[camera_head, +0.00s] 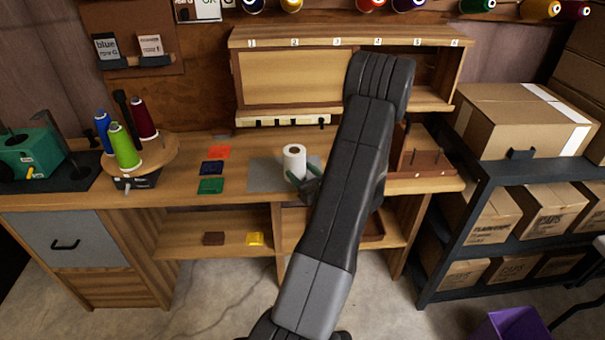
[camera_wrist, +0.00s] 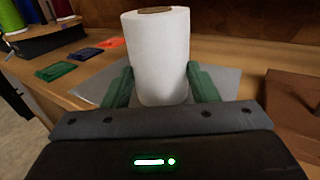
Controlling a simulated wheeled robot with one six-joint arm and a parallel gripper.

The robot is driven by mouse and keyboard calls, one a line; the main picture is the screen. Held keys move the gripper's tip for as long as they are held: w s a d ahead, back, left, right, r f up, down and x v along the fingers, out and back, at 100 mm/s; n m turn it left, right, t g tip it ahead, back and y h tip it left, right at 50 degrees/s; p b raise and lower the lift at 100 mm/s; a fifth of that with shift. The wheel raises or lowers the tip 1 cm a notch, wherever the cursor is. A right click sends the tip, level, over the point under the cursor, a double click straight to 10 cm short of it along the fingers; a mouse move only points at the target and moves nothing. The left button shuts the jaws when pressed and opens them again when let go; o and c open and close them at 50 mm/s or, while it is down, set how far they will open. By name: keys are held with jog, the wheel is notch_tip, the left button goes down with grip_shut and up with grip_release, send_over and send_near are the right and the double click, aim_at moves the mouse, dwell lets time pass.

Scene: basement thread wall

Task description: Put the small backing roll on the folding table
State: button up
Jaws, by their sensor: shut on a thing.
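The small backing roll (camera_head: 294,160) is white and upright, with a brown core showing at its top. It is over the grey mat (camera_head: 262,176) on the wooden workbench; I cannot tell whether it touches the mat. My gripper (camera_head: 303,182) is shut on the roll, one green finger on each side. The wrist view shows the roll (camera_wrist: 158,60) between the fingers of my gripper (camera_wrist: 162,88). My arm hides part of the bench and shelf behind it. I cannot make out a folding table in either view.
Red, blue and green squares (camera_head: 211,186) lie left of the mat. A round stand (camera_head: 150,160) with several thread cones is farther left. A dark shelf rack (camera_head: 485,195) with cardboard boxes is at right. A purple bin (camera_head: 512,325) stands on the floor at lower right.

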jog(key=shift+f, duration=0.2)
jog(key=o, duration=1)
jog(key=shift+o, duration=0.2)
jog(key=shift+r, duration=0.2)
